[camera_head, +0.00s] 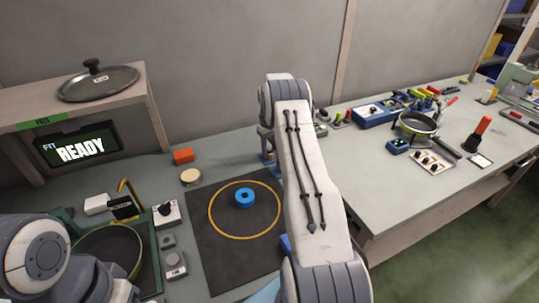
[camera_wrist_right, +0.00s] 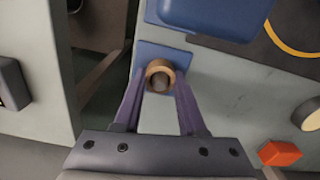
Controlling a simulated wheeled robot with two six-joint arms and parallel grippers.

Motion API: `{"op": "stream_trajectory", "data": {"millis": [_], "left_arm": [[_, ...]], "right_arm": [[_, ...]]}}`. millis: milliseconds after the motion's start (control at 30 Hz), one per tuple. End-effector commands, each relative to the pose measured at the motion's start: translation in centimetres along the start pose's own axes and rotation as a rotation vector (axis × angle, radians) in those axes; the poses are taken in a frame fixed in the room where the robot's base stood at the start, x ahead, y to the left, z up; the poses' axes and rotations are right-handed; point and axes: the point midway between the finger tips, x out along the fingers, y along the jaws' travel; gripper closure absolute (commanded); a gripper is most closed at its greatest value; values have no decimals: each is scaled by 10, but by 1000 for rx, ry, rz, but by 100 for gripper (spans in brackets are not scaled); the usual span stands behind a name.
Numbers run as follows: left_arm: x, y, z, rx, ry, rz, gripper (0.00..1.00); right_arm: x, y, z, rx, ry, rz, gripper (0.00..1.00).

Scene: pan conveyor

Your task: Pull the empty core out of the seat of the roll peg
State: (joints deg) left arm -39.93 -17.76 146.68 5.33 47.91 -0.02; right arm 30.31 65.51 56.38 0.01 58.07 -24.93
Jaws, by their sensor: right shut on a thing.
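The empty core (camera_wrist_right: 160,63) is a short brown tube seen end-on in the right wrist view, with a grey inside. It stands over a blue base plate (camera_wrist_right: 148,52), which I take to be the roll peg's seat. My right gripper (camera_wrist_right: 160,80) has its two purple fingers shut on the core from both sides. I cannot tell how deep the core sits or whether it is clear of the seat. My left gripper is out of view.
A dark mat (camera_head: 205,245) with a yellow ring and a blue roll (camera_head: 244,198) lies left of my right arm. An orange block (camera_head: 183,156) and a round pale disc (camera_head: 191,177) stand behind it. A pan (camera_head: 418,124) and tools crowd the right table.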

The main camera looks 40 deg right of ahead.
Motion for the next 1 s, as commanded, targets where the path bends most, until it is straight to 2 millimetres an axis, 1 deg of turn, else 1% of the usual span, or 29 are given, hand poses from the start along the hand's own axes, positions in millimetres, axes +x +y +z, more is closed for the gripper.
{"op": "stream_trajectory", "data": {"millis": [33, 67, 100, 333, 1000], "left_arm": [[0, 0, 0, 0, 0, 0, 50], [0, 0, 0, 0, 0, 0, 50], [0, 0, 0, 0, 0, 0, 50], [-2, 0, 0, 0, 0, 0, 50], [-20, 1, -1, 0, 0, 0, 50]], "right_arm": [[0, 0, 0, 0, -1, 0, 79], [0, 0, 0, 0, -1, 0, 91], [0, 0, 0, 0, -1, 0, 95], [-3, 0, 0, 0, -1, 0, 96], [-30, 0, 1, 0, -2, 0, 96]]}}
